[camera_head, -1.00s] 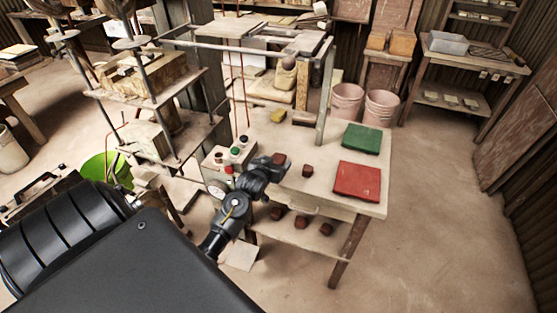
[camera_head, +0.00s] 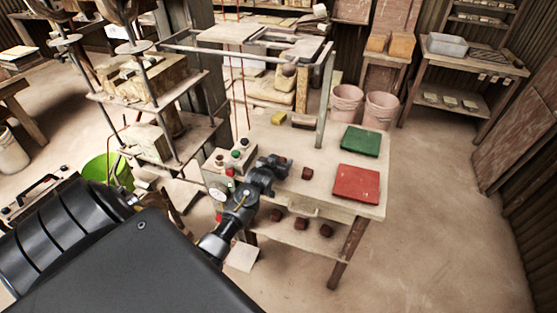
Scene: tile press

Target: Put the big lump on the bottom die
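One dark reddish-brown lump (camera_head: 307,173) lies on the wooden table (camera_head: 300,207), just right of my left gripper. My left gripper (camera_head: 284,165) is low over the table's left part, beside the control box. No other lump shows on the tabletop; one may be hidden behind or between the fingers. The fingers are small and dark, so I cannot tell whether they are open or shut. The press stands at the left, with pale blocks on its upper plate (camera_head: 150,101) and lower level; I cannot tell which is the bottom die. My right gripper is not in view.
A green slab (camera_head: 361,141) and a red slab (camera_head: 356,183) lie on the table's right side. A control box (camera_head: 219,160) with buttons and gauge stands at its left edge. A metal post (camera_head: 325,100) rises behind. Several brown lumps (camera_head: 301,223) lie on the shelf below.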

